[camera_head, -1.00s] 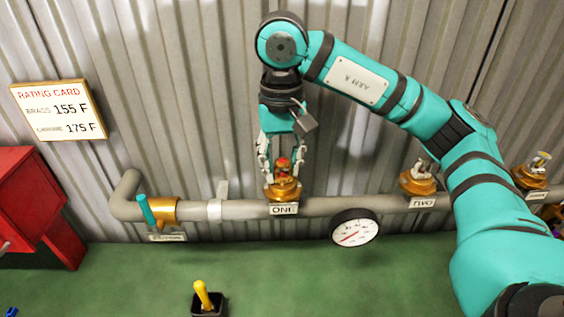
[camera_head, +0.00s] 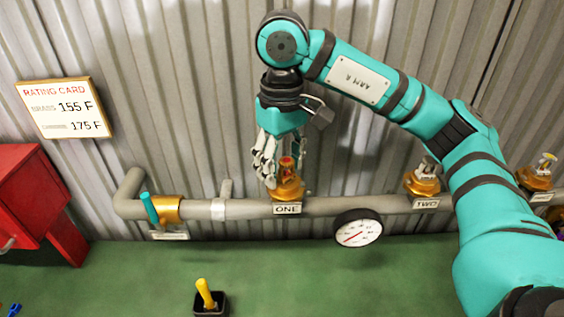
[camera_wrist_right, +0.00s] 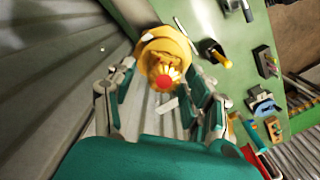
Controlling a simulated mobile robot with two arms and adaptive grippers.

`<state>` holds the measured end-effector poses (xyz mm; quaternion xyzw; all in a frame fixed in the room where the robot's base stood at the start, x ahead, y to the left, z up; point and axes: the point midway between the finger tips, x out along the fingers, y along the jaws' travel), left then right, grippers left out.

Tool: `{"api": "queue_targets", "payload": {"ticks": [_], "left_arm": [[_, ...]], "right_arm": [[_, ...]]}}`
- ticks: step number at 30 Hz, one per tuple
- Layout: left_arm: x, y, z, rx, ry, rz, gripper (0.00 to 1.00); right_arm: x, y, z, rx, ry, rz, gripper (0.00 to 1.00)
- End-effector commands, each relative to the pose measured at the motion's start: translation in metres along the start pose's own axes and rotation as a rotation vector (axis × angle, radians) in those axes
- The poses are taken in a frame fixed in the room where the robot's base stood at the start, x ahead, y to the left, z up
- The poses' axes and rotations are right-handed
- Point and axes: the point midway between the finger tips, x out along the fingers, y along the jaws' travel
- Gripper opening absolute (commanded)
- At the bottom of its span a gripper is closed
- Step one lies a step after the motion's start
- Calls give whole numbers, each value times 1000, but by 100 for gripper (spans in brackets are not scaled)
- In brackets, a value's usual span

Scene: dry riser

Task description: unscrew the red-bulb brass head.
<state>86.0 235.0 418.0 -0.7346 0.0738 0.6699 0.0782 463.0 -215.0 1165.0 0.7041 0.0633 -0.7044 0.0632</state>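The red-bulb brass head (camera_head: 286,165) stands upright on a gold fitting (camera_head: 287,190) on the grey pipe, above the label ONE (camera_head: 287,209). My right gripper (camera_head: 281,168) points down over it, with fingers on either side. In the right wrist view, the red bulb (camera_wrist_right: 164,82) and its gold fitting (camera_wrist_right: 165,45) lie between the spread fingers (camera_wrist_right: 160,88). A gap shows on the left side, so the gripper looks open; contact on the right is unclear. My left gripper is in neither view.
Heads on gold fittings stand right along the pipe, at TWO (camera_head: 424,180) and the far right (camera_head: 537,174). A gauge (camera_head: 358,228) hangs below the pipe. A teal-handled valve (camera_head: 151,208) is left. A yellow-handled item (camera_head: 206,294) stands on the green surface. Corrugated wall is close behind.

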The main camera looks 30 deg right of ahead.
Motion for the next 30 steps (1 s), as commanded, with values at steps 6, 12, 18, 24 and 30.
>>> {"api": "queue_targets", "payload": {"ticks": [6, 12, 18, 24, 30], "left_arm": [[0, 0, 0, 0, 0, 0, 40], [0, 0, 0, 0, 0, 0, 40], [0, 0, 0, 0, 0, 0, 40], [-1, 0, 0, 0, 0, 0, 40], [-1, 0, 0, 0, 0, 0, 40]], "right_arm": [[0, 1, 0, 70, 0, 0, 52], [0, 5, 1, 367, 0, 0, 52], [0, 6, 2, 512, 0, 0, 52], [0, 9, 4, 746, 0, 0, 52], [0, 11, 6, 976, 0, 0, 52]]}}
